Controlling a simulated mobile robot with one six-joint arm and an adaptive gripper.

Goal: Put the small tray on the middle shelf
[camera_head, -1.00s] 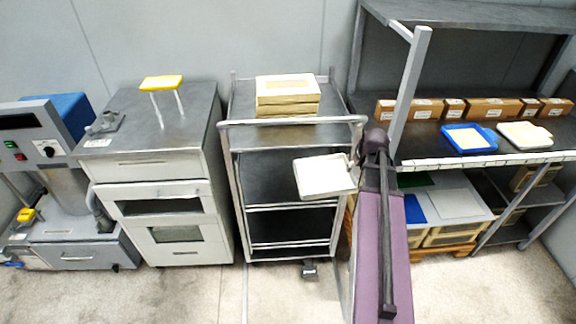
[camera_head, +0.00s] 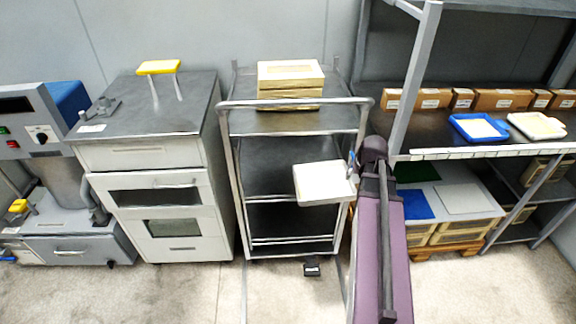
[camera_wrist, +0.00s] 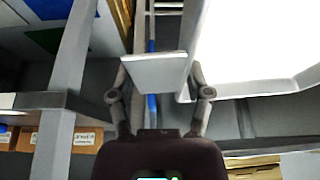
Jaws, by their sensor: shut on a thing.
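The small tray (camera_head: 325,184) is white and shallow with a raised rim. In the head view it hangs in front of the right half of the metal cart, near the right post. My gripper (camera_head: 353,170) is at its right side. In the wrist view, my gripper (camera_wrist: 160,85) is shut on the tray's grip tab, and the tray (camera_wrist: 255,45) fills the upper right. The cart's middle shelf (camera_head: 278,153) is dark and bare where visible; the tray hides part of its front right. Whether the tray is over the shelf's front edge is unclear.
A stack of cream trays (camera_head: 290,75) sits on the cart's top shelf. My arm stands beside the cart's right post. A rack (camera_head: 420,70) at right holds boxes, a blue tray (camera_head: 478,128) and another pale tray (camera_head: 537,126). A cabinet (camera_head: 155,150) stands left.

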